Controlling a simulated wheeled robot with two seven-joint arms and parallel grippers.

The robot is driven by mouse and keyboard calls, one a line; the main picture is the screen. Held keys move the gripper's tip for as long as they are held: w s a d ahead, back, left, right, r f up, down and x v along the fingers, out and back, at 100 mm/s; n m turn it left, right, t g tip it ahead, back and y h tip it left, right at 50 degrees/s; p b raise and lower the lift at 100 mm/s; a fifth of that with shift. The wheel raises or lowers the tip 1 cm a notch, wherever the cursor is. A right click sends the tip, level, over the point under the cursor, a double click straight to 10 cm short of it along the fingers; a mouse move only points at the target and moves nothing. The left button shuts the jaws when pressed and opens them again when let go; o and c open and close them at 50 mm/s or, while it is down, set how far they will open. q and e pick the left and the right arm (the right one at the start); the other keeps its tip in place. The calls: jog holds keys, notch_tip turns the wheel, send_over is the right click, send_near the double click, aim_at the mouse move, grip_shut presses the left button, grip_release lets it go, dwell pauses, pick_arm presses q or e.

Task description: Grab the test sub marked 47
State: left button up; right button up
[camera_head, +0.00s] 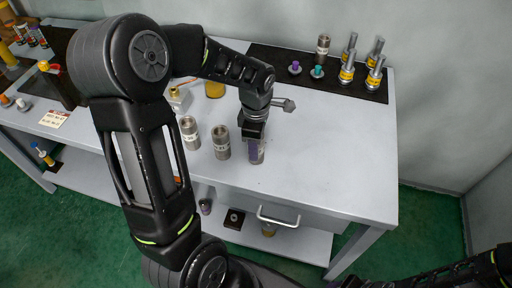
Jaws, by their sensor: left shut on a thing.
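My left gripper (255,142) points down over the front of the table and is shut on a grey metal test sub (259,157). The gripper hides the upper part of this sub, and a purple patch shows at its side. Two similar grey subs with pale labels stand upright to the left: a middle one (221,143) and a left one (190,133). The numbers on the labels are too small to read, so I cannot tell which is 47. My right arm shows dark at the lower right, with no gripper to be made out.
A black mat (325,83) at the back right holds several yellow-banded metal fittings, a grey sub (323,48), a purple plug (295,68) and a teal plug (317,72). The right front of the white table (340,170) is clear. A lower shelf (300,243) holds small items.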

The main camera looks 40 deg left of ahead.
pick_arm(q)
grip_shut()
dwell(0.3)
jog(key=shift+r, duration=0.1)
notch_tip(320, 180, up, 10)
jog(key=shift+f+b, duration=0.1)
jog(key=shift+b, duration=0.65)
dwell(0.5)
